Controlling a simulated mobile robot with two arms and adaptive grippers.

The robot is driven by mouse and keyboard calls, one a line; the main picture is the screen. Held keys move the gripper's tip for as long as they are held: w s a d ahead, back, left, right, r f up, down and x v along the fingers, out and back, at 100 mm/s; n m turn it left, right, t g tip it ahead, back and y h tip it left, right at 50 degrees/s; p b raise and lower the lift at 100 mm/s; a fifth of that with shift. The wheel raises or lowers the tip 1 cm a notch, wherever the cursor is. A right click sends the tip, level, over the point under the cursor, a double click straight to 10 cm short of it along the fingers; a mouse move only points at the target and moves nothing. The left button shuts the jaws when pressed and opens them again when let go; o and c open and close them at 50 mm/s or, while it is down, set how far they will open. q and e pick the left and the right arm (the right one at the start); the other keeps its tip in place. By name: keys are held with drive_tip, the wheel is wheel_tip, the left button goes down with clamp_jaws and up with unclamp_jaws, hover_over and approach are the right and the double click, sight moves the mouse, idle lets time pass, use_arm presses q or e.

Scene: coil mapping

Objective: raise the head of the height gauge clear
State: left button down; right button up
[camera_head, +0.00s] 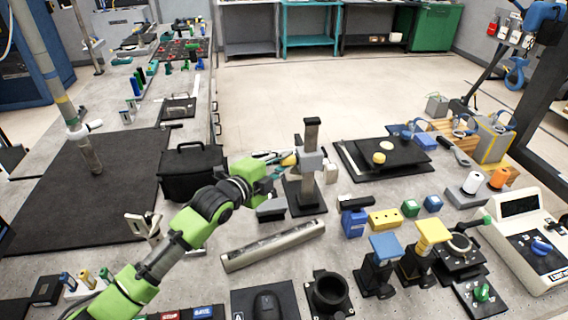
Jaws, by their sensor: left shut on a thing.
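The height gauge is a dark upright column (311,132) on a dark base (306,198), standing near the middle of the bench. Its grey head (311,161) sits around the column at about mid height, with a pale block (330,173) on its right side. My left gripper (283,163) reaches in from the lower left and is shut at the head's left side, on a small yellow grip (289,159). The gripper's fingers partly hide this grip. My right gripper does not show.
A black case (190,172) stands left of the gauge, close to my left arm. A long metal bar (272,246) lies in front. Blocks and fixtures crowd the front right.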

use_arm(q)
drive_tip(key=shift+r, duration=0.95)
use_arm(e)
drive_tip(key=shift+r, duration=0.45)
use_arm(q)
drive_tip(key=c, duration=1.9)
unclamp_jaws()
drive_tip(key=shift+f, duration=0.15)
drive_tip(key=shift+s+a, duration=0.1)
drive_tip(key=v, duration=1.1)
drive_tip(key=shift+s+a, duration=0.25)
drive_tip(key=shift+s, duration=0.05)
